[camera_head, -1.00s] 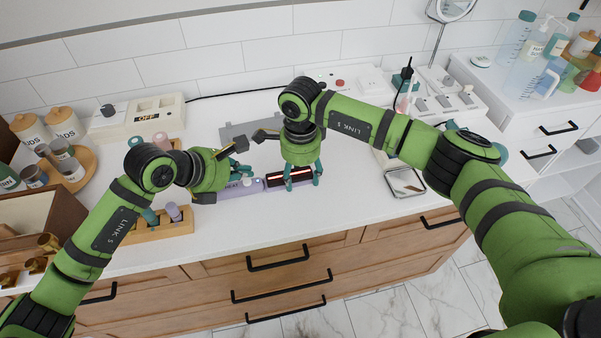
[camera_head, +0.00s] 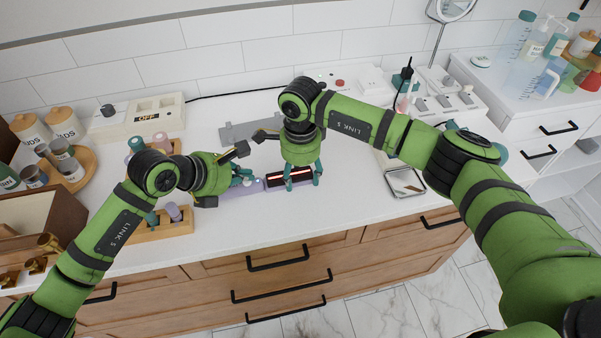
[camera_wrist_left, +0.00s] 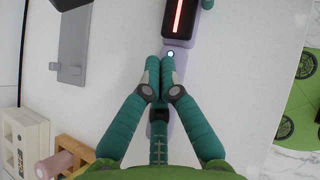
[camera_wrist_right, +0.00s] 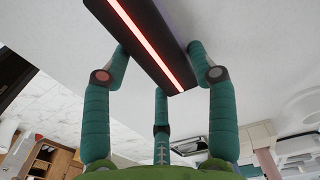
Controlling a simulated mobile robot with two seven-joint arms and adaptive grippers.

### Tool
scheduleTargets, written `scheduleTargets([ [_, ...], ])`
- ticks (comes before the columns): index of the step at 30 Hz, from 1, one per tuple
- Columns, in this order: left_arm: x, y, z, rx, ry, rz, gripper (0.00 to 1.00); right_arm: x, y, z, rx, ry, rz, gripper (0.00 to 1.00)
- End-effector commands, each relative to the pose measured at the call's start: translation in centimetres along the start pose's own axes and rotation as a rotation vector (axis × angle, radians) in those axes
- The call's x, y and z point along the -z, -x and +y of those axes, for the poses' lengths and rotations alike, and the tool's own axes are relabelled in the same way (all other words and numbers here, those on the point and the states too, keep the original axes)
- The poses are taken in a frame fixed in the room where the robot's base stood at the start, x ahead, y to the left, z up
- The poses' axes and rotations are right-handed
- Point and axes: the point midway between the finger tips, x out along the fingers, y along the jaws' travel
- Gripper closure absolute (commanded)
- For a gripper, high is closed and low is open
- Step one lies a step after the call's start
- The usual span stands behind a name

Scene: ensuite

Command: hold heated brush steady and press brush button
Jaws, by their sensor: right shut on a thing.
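The heated brush lies on the white counter. It has a black head with a glowing red strip (camera_head: 290,177) and a lilac handle (camera_wrist_left: 181,62). A small round button (camera_wrist_left: 170,54), pale with a dark ring, shows on the handle near the head in the left wrist view. My right gripper (camera_head: 302,182) is shut on the brush head, its fingers on either side; the right wrist view shows the head (camera_wrist_right: 145,42) between them. My left gripper (camera_wrist_left: 160,62) is shut and empty, its fingertips together over the handle just short of the button. Whether they touch the handle is unclear.
A grey bracket-like holder (camera_head: 238,133) lies behind the brush. A wooden rack (camera_head: 160,230) with bottles stands left, close to my left gripper. A white box marked OFF (camera_head: 147,117) is at the back. A small square tray (camera_head: 405,183) lies right.

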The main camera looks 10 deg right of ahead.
Motion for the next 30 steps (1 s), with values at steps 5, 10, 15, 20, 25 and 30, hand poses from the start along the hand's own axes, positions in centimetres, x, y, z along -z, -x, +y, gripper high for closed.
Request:
scheduleTargets([
  [5,0.2,-0.2,0.0,0.0,0.0,0.001,1.0,0.0,-0.1,0.1,-0.003,0.0,0.001,0.86],
  [10,0.3,-0.3,0.0,0.0,0.0,0.0,1.0,0.0,-0.1,0.1,-0.003,0.0,0.001,0.86],
  [15,0.4,-0.4,0.0,0.0,0.0,0.0,1.0,0.0,-0.1,0.1,-0.002,0.0,0.001,0.86],
  [20,0.2,-0.2,0.0,0.0,0.0,0.001,1.0,0.0,-0.1,0.1,-0.002,0.0,0.001,0.86],
  [25,-0.5,0.5,0.0,-0.001,-0.001,-0.001,1.0,0.0,-0.1,0.1,-0.002,0.0,0.001,0.86],
  [30,-0.8,0.9,0.0,0.0,0.0,0.0,1.0,0.0,-0.1,0.1,-0.002,0.0,0.001,0.86],
])
